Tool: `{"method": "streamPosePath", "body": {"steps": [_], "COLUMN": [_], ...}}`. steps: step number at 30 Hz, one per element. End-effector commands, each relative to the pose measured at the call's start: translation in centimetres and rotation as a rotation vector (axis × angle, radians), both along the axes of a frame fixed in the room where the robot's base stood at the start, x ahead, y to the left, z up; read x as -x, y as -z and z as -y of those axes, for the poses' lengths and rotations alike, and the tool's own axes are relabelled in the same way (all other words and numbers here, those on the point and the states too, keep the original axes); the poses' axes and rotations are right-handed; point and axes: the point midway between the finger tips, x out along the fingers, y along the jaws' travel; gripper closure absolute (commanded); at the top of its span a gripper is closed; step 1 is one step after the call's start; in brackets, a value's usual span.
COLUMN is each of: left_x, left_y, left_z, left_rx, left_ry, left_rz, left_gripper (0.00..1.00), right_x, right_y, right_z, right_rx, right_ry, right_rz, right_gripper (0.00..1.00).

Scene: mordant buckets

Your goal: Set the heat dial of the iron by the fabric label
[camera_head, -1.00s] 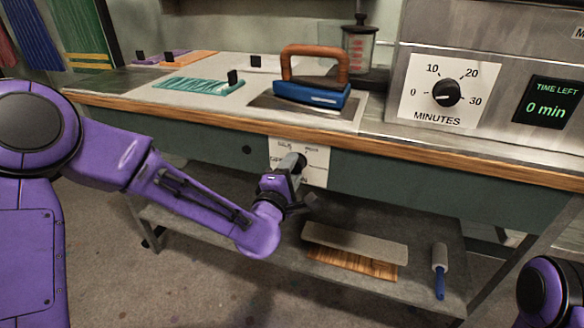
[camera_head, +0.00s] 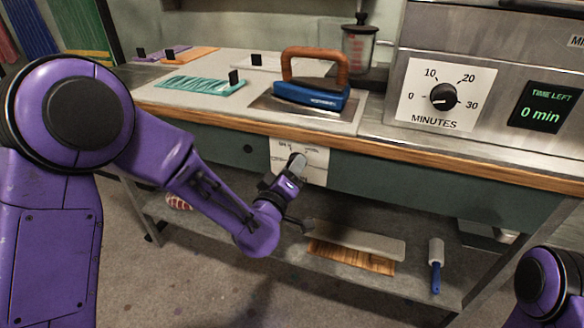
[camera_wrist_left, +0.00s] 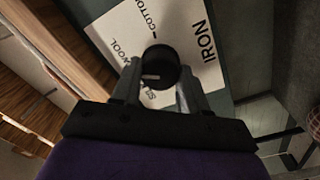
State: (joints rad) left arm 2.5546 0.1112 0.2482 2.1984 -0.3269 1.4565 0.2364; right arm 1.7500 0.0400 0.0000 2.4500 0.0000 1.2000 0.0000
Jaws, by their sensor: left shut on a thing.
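The iron (camera_head: 312,94), blue with an orange-brown handle, stands on the tabletop. Its white dial panel (camera_head: 316,165) is on the table front; the left wrist view shows IRON, COTTON, WOOL and a partly hidden SILK on the panel (camera_wrist_left: 195,75). The round black dial (camera_wrist_left: 162,62) carries a pale line on its left part; its exact setting is unclear. My left gripper (camera_head: 297,162) is shut on the dial, its fingers either side of it in the left wrist view (camera_wrist_left: 158,82). A teal folded cloth (camera_head: 200,84) lies left of the iron. I read no fabric label. My right gripper is out of view.
A MINUTES dial (camera_head: 444,96) and a time display (camera_head: 548,104) reading 0 min are at the right. Small black upright pieces (camera_head: 235,77) stand by the cloths. A lower shelf holds a board (camera_head: 355,259) and a blue-handled roller (camera_head: 436,265).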

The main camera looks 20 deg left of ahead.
Motion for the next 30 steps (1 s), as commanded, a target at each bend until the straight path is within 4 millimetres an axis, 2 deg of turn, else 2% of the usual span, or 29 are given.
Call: {"method": "streamPosePath", "body": {"steps": [9, 24, 25, 26, 27, 30], "left_x": [0.03, 0.03, 0.03, 0.03, 0.03, 0.02], "left_y": [0.04, 0.08, 0.08, 0.08, 0.07, 0.05], "left_z": [-0.01, 0.01, 0.01, 0.02, 0.01, 0.01], "left_rx": [-0.103, -0.117, -0.117, -0.117, -0.117, -0.117], "left_ry": [0.001, 0.002, 0.002, 0.002, 0.002, 0.001], "left_rz": [0.002, 0.002, 0.002, 0.002, 0.002, 0.003], "left_gripper": [0.87, 0.87, 0.5, 0.4, 0.31, 0.31], "right_x": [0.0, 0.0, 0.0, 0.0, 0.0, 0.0], "right_y": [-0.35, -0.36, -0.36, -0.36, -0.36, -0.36], "right_z": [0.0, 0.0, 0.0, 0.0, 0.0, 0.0], "right_rx": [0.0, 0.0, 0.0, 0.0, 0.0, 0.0], "right_ry": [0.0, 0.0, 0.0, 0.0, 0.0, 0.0], "right_rz": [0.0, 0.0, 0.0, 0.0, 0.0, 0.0], "right_gripper": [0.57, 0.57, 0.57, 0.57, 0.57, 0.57]}}
